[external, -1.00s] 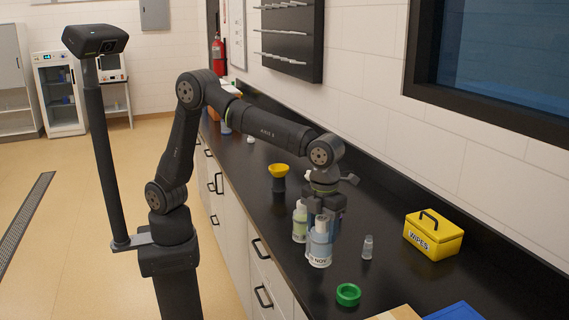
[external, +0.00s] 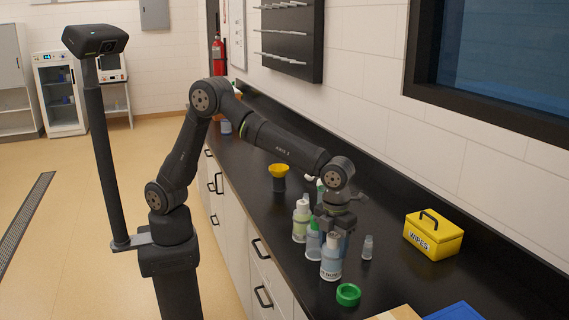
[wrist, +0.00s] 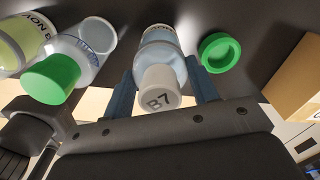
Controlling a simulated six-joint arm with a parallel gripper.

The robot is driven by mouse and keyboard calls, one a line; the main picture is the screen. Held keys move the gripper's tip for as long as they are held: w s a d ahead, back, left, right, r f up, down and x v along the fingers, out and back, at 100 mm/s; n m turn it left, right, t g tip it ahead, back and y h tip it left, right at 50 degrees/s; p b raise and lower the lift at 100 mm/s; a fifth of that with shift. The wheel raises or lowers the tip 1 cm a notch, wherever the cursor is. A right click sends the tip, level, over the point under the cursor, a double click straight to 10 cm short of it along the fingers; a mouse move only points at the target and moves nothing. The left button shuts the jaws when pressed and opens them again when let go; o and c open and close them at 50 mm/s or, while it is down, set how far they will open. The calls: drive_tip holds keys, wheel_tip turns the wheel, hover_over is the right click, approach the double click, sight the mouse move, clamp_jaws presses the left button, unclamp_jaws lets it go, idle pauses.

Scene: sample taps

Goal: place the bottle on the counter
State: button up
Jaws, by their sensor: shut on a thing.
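A pale translucent bottle (external: 331,261) with a white label is held in my gripper (external: 334,232) at the counter (external: 420,290). In the wrist view the bottle (wrist: 158,42) sits between the two blue fingers, its grey cap marked "B7" pointing toward the camera. My gripper (wrist: 163,88) is shut on it. The bottle looks upright, with its base at or very near the counter top. I cannot tell whether it touches.
A green-capped bottle (external: 314,240) and a pale green bottle (external: 301,221) stand close left. A small clear vial (external: 367,247) and a yellow wipes box (external: 433,236) stand right. A yellow-topped item (external: 278,177) is farther back.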

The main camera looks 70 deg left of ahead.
sight(332, 233)
drive_tip(key=o, duration=1.4)
drive_tip(key=shift+o, duration=0.2)
wheel_tip(332, 233, up, 12)
drive_tip(key=shift+r, duration=0.15)
wheel_tip(332, 233, down, 12)
drive_tip(key=shift+r, duration=1.8)
drive_tip(key=shift+f, duration=0.15)
